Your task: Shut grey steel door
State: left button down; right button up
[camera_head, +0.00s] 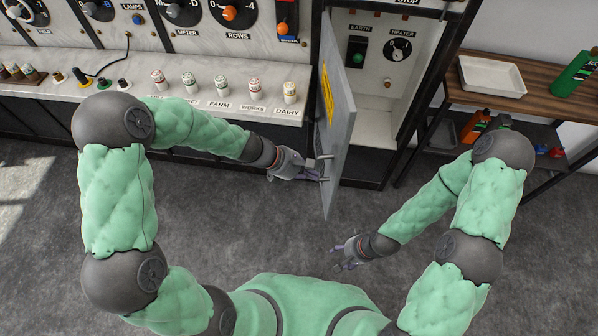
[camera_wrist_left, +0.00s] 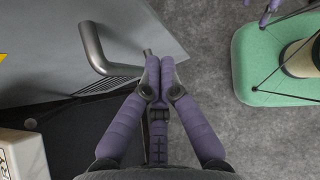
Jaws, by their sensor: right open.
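The grey steel door (camera_head: 338,118) stands wide open, swung out from the cabinet (camera_head: 378,75) with its free edge toward me. A yellow label (camera_head: 327,95) is on its left face. The door (camera_wrist_left: 150,22) also shows in the left wrist view, with its bent metal handle (camera_wrist_left: 93,48). My left gripper (camera_head: 318,174) is at the door's left face, by the handle. In the wrist view its fingertips (camera_wrist_left: 160,66) are together beside the handle, with nothing seen between them; contact with the door is unclear. My right gripper (camera_head: 344,253) is open and empty, low and right of the door.
Inside the cabinet are an earth switch (camera_head: 356,52) and a heater dial (camera_head: 398,50). A panel shelf with several small labelled cylinders (camera_head: 221,85) lies left. A wooden side table (camera_head: 460,95) with a white tray (camera_head: 491,75) stands right. The floor before the cabinet is clear.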

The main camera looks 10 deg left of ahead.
aim_at(335, 178)
pick_arm(q)
jog(key=shift+w+d+f+b, duration=0.1)
jog(key=shift+w+d+b, duration=0.2)
jog(key=shift+d, duration=0.75)
jog(key=shift+w+d+b, duration=0.15)
jog(key=shift+w+d, duration=0.1)
jog(key=shift+d, duration=0.75)
